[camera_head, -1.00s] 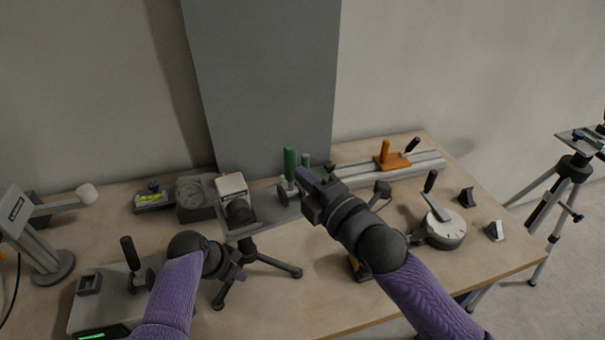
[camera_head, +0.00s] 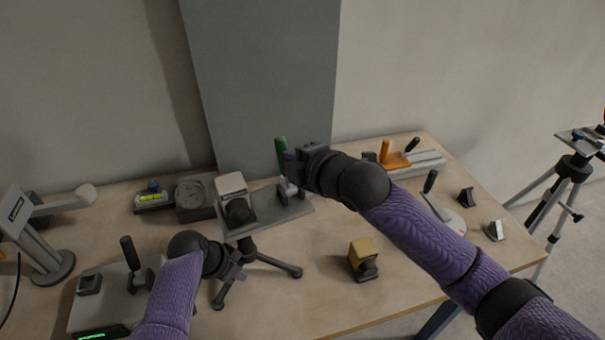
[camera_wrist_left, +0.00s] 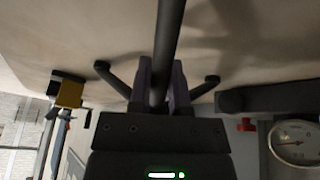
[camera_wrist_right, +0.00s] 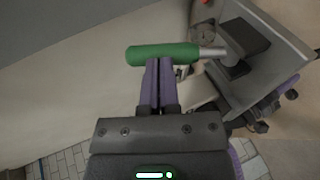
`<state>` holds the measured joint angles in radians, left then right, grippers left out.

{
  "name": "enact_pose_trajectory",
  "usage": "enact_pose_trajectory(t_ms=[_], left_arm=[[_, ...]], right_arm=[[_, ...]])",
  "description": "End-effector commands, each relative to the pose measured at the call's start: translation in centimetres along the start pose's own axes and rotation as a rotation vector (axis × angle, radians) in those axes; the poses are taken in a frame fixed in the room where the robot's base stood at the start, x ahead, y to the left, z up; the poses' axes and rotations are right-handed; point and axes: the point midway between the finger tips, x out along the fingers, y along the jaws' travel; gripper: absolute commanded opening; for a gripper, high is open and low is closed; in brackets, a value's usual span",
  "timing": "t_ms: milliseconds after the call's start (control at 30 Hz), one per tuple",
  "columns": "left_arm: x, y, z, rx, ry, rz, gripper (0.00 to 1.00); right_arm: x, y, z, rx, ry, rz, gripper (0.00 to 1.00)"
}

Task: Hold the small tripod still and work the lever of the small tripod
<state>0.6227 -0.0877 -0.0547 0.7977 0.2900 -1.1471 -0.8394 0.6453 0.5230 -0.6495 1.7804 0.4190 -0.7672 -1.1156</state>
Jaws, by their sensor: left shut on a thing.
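The small tripod (camera_head: 262,258) stands on the table on dark legs, with a grey plate (camera_head: 272,215) on top. Its lever has a green handle (camera_head: 281,154), raised and leaning slightly left in the head view. My left gripper (camera_head: 238,270) is shut on a dark bar of the tripod; this bar (camera_wrist_left: 170,35) runs between its fingers in the left wrist view. My right gripper (camera_head: 291,156) is at the green handle. In the right wrist view its shut fingers (camera_wrist_right: 158,68) meet at the edge of the handle (camera_wrist_right: 162,54); whether they touch it I cannot tell.
A yellow block (camera_head: 362,253) sits right of the tripod. A grey box (camera_head: 115,305) with a black lever is at left. A grey panel (camera_head: 265,80) rises behind.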

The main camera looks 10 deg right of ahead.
Motion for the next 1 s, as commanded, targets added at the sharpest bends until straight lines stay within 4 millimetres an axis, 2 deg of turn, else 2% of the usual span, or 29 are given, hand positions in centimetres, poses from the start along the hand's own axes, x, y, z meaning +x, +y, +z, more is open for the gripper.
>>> enact_pose_trajectory(t_ms=[300,433,800,1000], left_arm=[[0.0,0.0,0.1,0.001,-0.001,0.000,0.00],[0.0,0.0,0.1,0.000,-0.002,0.000,0.00],[0.0,0.0,0.1,0.000,-0.002,-0.001,0.00],[0.0,0.0,0.1,0.000,-0.002,-0.001,0.00]], right_arm=[[0.0,0.0,0.0,0.000,0.000,0.002,0.00],[-1.0,0.1,0.1,-0.001,0.000,0.004,0.00],[-9.7,0.6,0.2,-0.005,-0.002,0.001,0.00],[-13.0,0.8,0.2,-0.002,-0.003,0.001,0.00]])
